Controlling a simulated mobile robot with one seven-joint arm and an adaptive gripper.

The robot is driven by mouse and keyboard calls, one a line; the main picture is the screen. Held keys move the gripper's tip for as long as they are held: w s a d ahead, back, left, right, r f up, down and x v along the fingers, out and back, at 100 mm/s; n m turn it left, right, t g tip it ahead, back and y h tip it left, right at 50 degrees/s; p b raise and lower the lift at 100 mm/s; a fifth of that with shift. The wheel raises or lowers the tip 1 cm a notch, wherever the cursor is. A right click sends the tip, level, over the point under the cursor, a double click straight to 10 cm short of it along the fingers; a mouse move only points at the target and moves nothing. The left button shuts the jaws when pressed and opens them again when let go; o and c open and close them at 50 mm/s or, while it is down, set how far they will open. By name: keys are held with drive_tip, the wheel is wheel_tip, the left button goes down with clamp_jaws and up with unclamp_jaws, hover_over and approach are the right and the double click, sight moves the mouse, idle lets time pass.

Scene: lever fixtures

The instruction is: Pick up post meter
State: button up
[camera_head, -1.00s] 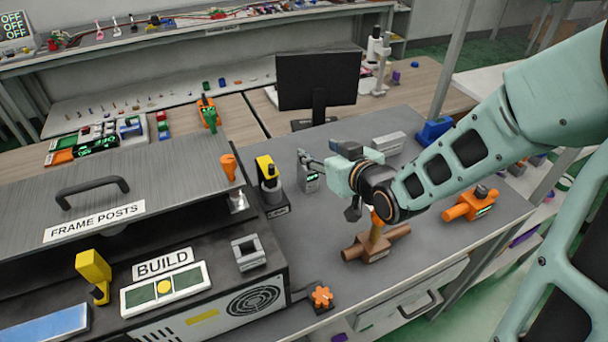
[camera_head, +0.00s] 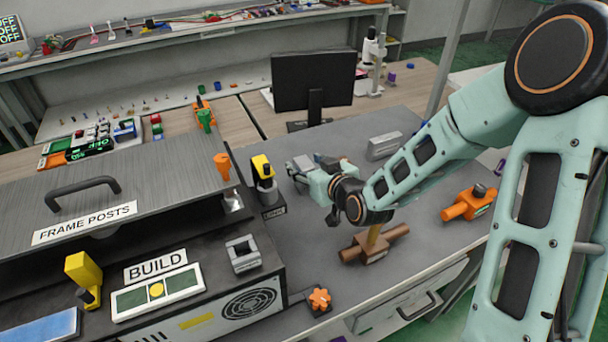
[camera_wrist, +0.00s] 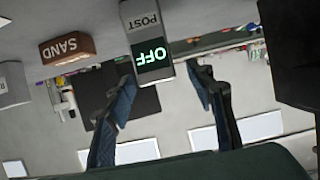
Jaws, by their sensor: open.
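The post meter (camera_wrist: 146,30) is a grey box labelled POST with a green lit OFF display. In the wrist view it appears upside down at the top centre, ahead of my open fingers and roughly between their lines. My gripper (camera_wrist: 166,80) is open, with nothing seen held between its dark fingers. In the head view my gripper (camera_head: 299,172) is low over the grey bench, at the place of the meter, and mostly hides it. I cannot tell whether the fingers touch the meter.
A black-and-yellow device (camera_head: 264,180) stands close left of my gripper. A brown lever fixture (camera_head: 376,246) is in front, and an orange one (camera_head: 466,204) stands right. A monitor (camera_head: 313,80) stands behind. A brown SAND block (camera_wrist: 67,48) shows in the wrist view.

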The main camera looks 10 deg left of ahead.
drive_tip(key=shift+x, duration=0.85)
clamp_jaws()
